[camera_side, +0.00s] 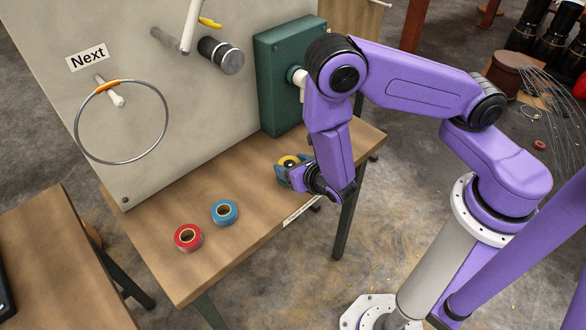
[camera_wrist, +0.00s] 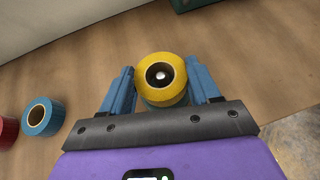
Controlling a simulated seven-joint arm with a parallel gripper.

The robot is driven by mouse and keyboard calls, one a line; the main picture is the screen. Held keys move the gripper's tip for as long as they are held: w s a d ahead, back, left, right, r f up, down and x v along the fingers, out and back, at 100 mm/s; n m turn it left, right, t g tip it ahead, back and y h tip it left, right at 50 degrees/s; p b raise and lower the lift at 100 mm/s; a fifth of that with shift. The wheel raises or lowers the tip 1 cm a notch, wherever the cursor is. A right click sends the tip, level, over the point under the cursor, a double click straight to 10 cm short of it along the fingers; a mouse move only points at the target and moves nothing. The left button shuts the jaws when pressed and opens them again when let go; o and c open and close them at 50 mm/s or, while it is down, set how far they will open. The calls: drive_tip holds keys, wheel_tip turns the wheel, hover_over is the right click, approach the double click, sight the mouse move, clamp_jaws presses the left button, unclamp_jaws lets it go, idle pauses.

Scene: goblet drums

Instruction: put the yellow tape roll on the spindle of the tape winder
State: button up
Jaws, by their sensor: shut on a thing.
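The yellow tape roll (camera_wrist: 148,86) is between the two blue fingers of my gripper (camera_wrist: 162,72), which is shut on it. In the side view the roll (camera_side: 288,160) shows at my gripper (camera_side: 290,168), near the table's right front part. A dark hole with a pale round tip, apparently the spindle (camera_wrist: 161,76), shows inside the roll. A teal part, apparently the tape winder (camera_wrist: 166,102), shows just under the roll between the fingers. My gripper hides most of it. I cannot tell how far down the roll sits.
A blue tape roll (camera_side: 224,212) and a red tape roll (camera_side: 187,238) lie on the table to the left. A dark green box (camera_side: 275,90) and an upright board (camera_side: 180,115) with a large ring (camera_side: 166,128) stand behind. The table's middle is clear.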

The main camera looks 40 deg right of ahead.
drive_tip(key=shift+f, duration=0.75)
drive_tip(key=shift+f, duration=0.15)
drive_tip(key=o, duration=1.1)
drive_tip(key=shift+c, duration=0.2)
